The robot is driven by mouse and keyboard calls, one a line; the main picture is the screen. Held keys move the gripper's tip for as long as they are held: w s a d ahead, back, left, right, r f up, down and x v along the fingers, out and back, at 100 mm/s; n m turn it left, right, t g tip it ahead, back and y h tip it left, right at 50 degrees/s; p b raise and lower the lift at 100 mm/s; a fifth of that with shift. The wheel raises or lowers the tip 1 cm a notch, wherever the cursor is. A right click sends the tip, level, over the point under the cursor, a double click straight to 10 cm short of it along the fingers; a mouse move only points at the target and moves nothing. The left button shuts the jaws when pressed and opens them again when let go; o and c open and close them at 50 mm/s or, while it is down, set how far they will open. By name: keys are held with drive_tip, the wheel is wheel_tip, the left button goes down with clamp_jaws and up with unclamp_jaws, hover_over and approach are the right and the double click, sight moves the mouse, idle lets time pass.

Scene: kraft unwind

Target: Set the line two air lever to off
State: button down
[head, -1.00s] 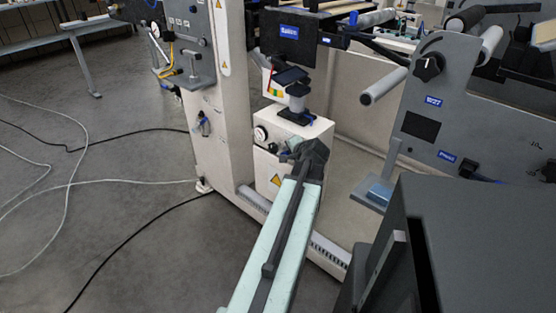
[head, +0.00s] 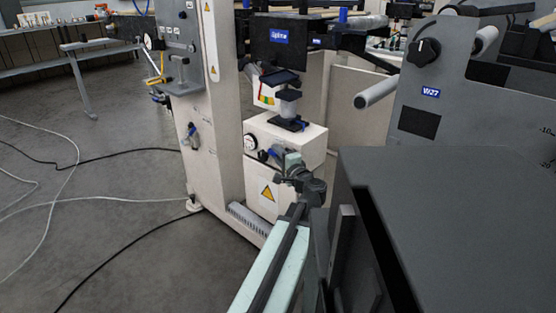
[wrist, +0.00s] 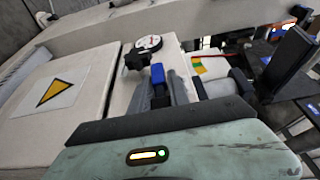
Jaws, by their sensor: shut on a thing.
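A blue lever (wrist: 157,75) stands out from the front of a white cabinet (wrist: 122,85), next to a round pressure gauge (wrist: 148,44). My gripper (wrist: 162,88) is shut on this lever, with its grey fingers on both sides of it. In the head view my gripper (head: 277,160) is at the upper front of the cabinet (head: 284,137), just right of the gauge (head: 250,142). The wrist and fingers hide most of the lever there. I cannot read a label that tells which line it belongs to, or its on and off marks.
A yellow warning triangle (head: 267,193) is on the cabinet front. Another valve with a blue part (head: 191,136) is on the white column to the left. A large dark box (head: 440,230) fills the lower right. Cables (head: 75,180) lie on the open floor at left.

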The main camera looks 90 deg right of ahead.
drive_tip(key=shift+s+d, duration=0.1)
drive_tip(key=shift+s, duration=0.1)
idle(0.3)
drive_tip(key=c, duration=1.4)
unclamp_jaws()
drive_tip(key=shift+o, duration=0.2)
drive_tip(key=shift+w, duration=0.1)
